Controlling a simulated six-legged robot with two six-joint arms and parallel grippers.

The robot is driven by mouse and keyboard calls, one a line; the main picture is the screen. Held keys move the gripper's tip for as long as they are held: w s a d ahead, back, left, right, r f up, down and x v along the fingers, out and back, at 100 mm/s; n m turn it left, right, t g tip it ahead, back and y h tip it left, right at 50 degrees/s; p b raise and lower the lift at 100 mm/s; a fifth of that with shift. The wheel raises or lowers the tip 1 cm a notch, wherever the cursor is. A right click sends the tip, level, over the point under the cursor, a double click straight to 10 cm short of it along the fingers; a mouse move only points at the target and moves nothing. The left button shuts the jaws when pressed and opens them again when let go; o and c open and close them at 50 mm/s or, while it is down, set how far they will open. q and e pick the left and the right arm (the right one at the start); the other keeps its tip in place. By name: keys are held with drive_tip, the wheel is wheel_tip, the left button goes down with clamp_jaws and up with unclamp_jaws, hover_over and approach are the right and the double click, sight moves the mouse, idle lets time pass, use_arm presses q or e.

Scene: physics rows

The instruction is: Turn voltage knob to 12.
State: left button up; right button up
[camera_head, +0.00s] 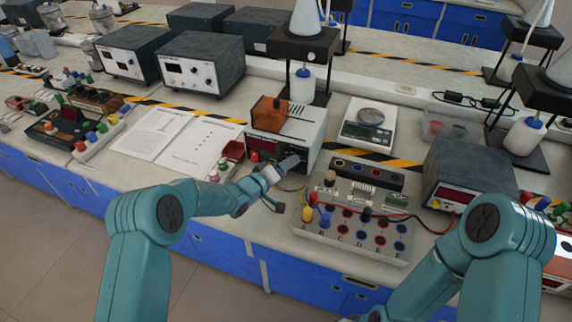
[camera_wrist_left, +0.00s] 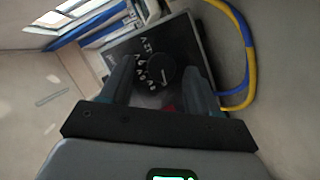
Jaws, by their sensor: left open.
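A black round voltage knob (camera_wrist_left: 161,73) sits on a dark panel (camera_wrist_left: 183,35) in the left wrist view. Pale marks ring part of it, and a light pointer line shows on it. The knob cannot be made out there. My right gripper is out of view.
Right of the left gripper lies a terminal board (camera_head: 350,228) with coloured sockets and wires. Open papers (camera_head: 195,148) lie to the left. A scale (camera_head: 368,125) and a dark-topped meter (camera_head: 465,175) stand farther right. Yellow and blue cables (camera_wrist_left: 243,60) loop beside the knob panel.

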use_arm(q)
drive_tip(key=shift+w+d+f, duration=0.15)
drive_tip(key=shift+w+f, duration=0.05)
drive_tip(key=shift+w, duration=0.15)
drive_tip(key=shift+s, duration=0.1)
drive_tip(key=shift+r, duration=0.1)
drive_tip(key=c, duration=1)
drive_tip(key=shift+c, duration=0.2)
